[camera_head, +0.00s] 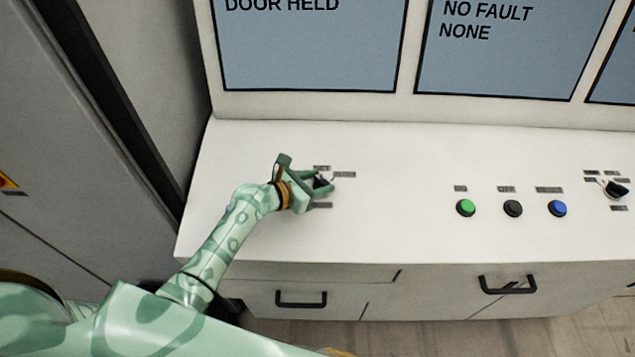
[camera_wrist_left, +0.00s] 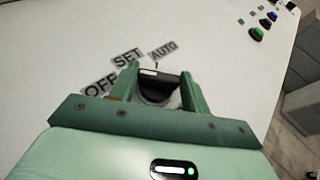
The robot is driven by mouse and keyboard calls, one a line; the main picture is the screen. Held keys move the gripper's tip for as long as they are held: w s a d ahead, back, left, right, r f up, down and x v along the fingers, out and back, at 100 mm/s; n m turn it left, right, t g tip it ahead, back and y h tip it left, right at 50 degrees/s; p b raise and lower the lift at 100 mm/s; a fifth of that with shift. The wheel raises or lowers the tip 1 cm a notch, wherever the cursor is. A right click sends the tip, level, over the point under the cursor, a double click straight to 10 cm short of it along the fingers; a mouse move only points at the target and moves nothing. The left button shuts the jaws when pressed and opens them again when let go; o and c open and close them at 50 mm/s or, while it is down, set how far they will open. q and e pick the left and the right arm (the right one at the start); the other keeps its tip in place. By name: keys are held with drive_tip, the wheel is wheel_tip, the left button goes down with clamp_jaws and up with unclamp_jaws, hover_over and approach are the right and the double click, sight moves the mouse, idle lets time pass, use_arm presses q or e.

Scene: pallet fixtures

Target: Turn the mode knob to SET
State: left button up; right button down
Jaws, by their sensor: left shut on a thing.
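The mode knob (camera_wrist_left: 157,88) is a dark round knob with a pale mark on its grip. In the left wrist view it sits between the two green fingers of my left gripper (camera_wrist_left: 160,77), which is shut on it. The labels OFF (camera_wrist_left: 99,86), SET (camera_wrist_left: 127,58) and AUTO (camera_wrist_left: 163,50) are around it. I cannot tell for sure which label the mark faces. In the head view my left gripper (camera_head: 321,184) reaches the knob on the left part of the white console (camera_head: 400,228), and largely hides it. My right gripper is not in view.
Green (camera_head: 466,208), black (camera_head: 513,208) and blue (camera_head: 557,208) buttons stand to the right, with another dark knob (camera_head: 616,189) beyond them. Screens (camera_head: 310,50) rise behind the console. A grey cabinet (camera_head: 60,150) is at left. The console top between knob and buttons is clear.

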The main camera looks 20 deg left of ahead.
use_arm(q)
drive_tip(key=m+g+h+b, duration=0.2)
drive_tip(key=m, duration=0.1)
drive_tip(key=m+g+h+b, duration=0.1)
drive_tip(key=g+h, duration=0.1)
drive_tip(key=shift+w+a+f+m+b, duration=0.2)
drive_tip(key=shift+w+a+m+b, duration=0.05)
drive_tip(key=shift+m+b, duration=0.15)
drive_tip(key=shift+w+m+g+h+b, duration=0.1)
drive_tip(key=shift+m+g+h+b, duration=0.6)
drive_tip(key=shift+m+g+b, duration=0.45)
drive_tip(key=shift+r+m+g+b, duration=0.1)
drive_tip(key=shift+m+g+b, duration=0.2)
drive_tip(key=shift+m+g, duration=0.3)
drive_tip(key=o, duration=1)
drive_tip(key=shift+r, duration=0.1)
drive_tip(key=v, duration=1.1)
drive_tip(key=b+v, duration=0.1)
drive_tip(key=v, duration=0.4)
drive_tip(key=shift+a, duration=0.35)
